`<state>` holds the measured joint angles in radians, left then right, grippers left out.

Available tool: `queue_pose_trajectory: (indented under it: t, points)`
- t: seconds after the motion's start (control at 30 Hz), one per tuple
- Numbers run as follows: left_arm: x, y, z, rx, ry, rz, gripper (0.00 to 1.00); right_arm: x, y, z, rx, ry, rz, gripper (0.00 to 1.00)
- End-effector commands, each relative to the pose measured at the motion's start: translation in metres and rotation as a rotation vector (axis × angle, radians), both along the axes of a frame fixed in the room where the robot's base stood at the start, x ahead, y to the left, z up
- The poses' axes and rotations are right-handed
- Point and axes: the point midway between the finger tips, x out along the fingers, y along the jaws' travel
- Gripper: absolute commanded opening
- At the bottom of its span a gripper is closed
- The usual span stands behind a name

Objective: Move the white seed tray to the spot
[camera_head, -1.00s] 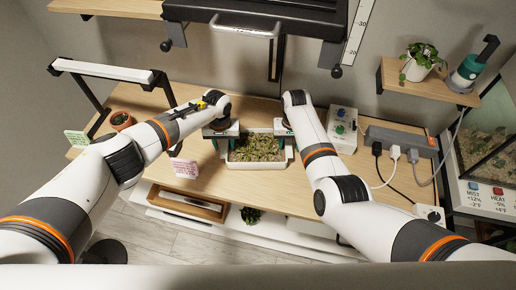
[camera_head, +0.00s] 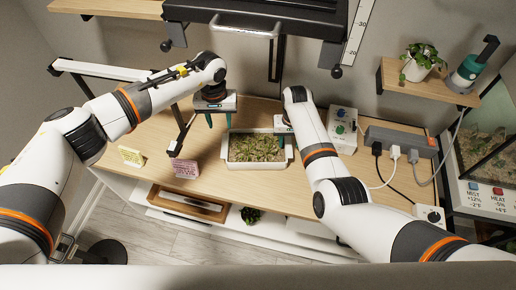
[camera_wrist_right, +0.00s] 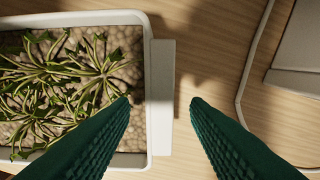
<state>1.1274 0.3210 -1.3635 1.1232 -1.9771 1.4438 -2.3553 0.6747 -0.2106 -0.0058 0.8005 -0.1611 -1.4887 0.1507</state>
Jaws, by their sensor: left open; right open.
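The white seed tray (camera_head: 256,167), full of green seedlings on pebbly soil, sits on the wooden table in the head view. Its right end also shows in the right wrist view (camera_wrist_right: 148,55), with a flat white handle tab. My right gripper (camera_wrist_right: 161,101) is open, with one dark green finger over the tray's inside edge and the other beyond the tab; I cannot tell whether they touch it. My left gripper (camera_head: 219,121) is open and empty, up and left of the tray, apart from it. I cannot make out a marked spot.
A control box (camera_head: 343,127) and a power strip (camera_head: 400,140) with cables are to the right. A dark overhead unit (camera_head: 255,18) hangs behind.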

Motion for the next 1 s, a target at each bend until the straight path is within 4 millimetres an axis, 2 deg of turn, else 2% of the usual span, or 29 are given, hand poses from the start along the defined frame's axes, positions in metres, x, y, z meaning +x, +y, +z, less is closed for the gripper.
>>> queue_pose_trajectory:
  t: [0.3, 0.5, 0.7, 1.0]
  points:
    - [0.000, 0.000, 0.000, 0.000, 0.000, 0.000, 0.42, 0.001, 0.001, 0.067, 0.001, -0.006, 0.000, 0.42]
    - [0.000, 0.000, 0.000, 0.000, 0.000, 0.000, 0.42, 0.000, 0.001, 0.096, 0.001, -0.003, 0.000, 0.42]
    - [0.000, 0.000, -0.001, 0.000, 0.000, 0.000, 0.42, 0.000, 0.001, 0.106, 0.001, -0.001, 0.000, 0.42]
    - [0.000, 0.000, 0.000, 0.000, 0.000, 0.000, 0.42, 0.000, 0.000, 0.106, 0.001, -0.001, 0.000, 0.42]
